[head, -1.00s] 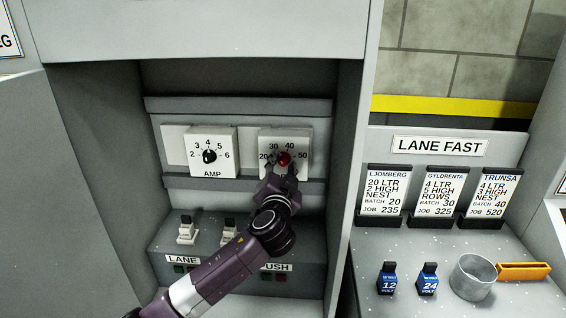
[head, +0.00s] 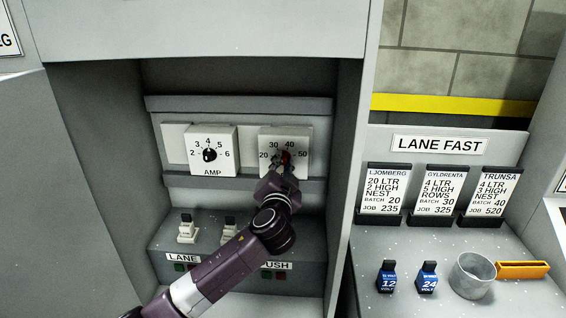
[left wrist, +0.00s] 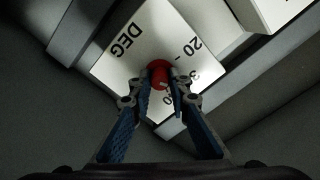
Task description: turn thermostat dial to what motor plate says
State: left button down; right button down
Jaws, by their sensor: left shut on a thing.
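The thermostat dial is a red knob (head: 286,157) on a white plate (head: 302,140) marked 20, 30, 40 and 50. The left wrist view shows the red knob (left wrist: 158,71) close up, with DEG printed on its plate (left wrist: 122,50). My left gripper (head: 282,165) is shut on the red knob, one finger on each side. Its fingers also show in the left wrist view (left wrist: 161,88). The fingers partly cover the knob and scale, so I cannot tell its setting. I cannot make out a motor plate. My right gripper is out of view.
Left of it is the AMP dial (head: 209,155). Below stand two white switches, one left (head: 186,229) and one right (head: 229,230). The recess walls flank my arm. Right are cards (head: 386,193), blue 12 and 24 volt blocks (head: 388,277), a metal cup (head: 472,275) and an orange piece (head: 522,270).

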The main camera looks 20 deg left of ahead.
pick_arm(q)
jog(key=m+p, duration=0.2)
jog(key=m, duration=0.3)
jog(key=shift+p, duration=0.4)
jog(key=shift+f+m+p, duration=0.1)
jog(key=shift+m+p, duration=0.85)
jog(key=shift+m, duration=1.15)
jog(key=c, duration=1.8)
grip_release()
jog(key=v, duration=1.2)
